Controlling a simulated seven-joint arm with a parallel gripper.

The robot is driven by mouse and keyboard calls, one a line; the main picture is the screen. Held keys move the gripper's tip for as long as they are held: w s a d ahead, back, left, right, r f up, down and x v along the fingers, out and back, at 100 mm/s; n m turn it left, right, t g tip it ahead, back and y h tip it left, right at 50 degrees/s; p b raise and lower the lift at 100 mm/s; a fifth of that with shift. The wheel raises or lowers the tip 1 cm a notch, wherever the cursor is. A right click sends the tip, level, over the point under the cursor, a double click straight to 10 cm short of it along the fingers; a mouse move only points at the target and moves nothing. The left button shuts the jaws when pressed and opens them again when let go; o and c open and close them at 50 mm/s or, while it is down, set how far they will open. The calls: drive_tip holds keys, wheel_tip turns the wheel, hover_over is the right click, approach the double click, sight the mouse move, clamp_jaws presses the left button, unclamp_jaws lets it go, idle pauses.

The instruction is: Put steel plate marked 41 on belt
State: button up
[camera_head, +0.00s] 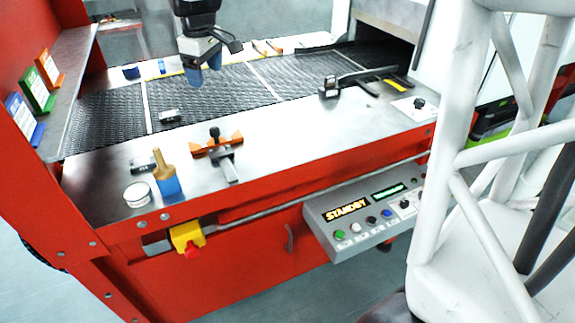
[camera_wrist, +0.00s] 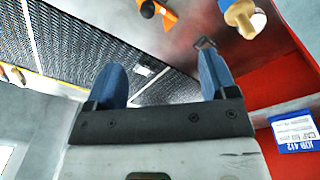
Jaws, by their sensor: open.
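A small grey plate-like piece (camera_head: 171,115) lies on the dark mesh belt (camera_head: 105,112); the wrist view shows it (camera_wrist: 143,70) between my fingers, farther off. A second small grey piece (camera_head: 141,164) lies on the steel front ledge, and it seems to show in the wrist view (camera_wrist: 205,43) beside the right finger. I cannot read a 41 on either. My gripper (camera_head: 205,80) is open and empty, with blue fingertips, above the belt and behind the first piece. It also shows in the wrist view (camera_wrist: 162,82).
On the front ledge (camera_head: 100,185) stand a white round tin (camera_head: 137,194), a wooden-handled blue brush (camera_head: 165,175) and an orange-and-black clamp (camera_head: 216,150). A black lever fixture (camera_head: 350,82) stands farther right. Colored job cards (camera_head: 25,118) line the left shelf. The control panel (camera_head: 365,215) reads STANDBY.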

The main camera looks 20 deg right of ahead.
drive_tip(key=s+d+f+m, duration=0.2)
drive_tip(key=s+m, duration=0.1)
drive_tip(key=s, duration=0.9)
drive_tip(key=s+d+f+m, duration=0.2)
drive_tip(key=s+f+m, duration=0.1)
drive_tip(key=s, duration=0.9)
drive_tip(key=s+d+f+m+t, duration=0.1)
drive_tip(key=s+f+m, duration=0.2)
drive_tip(key=s, duration=0.9)
drive_tip(key=shift+d+f, duration=0.15)
drive_tip(key=shift+d, duration=0.25)
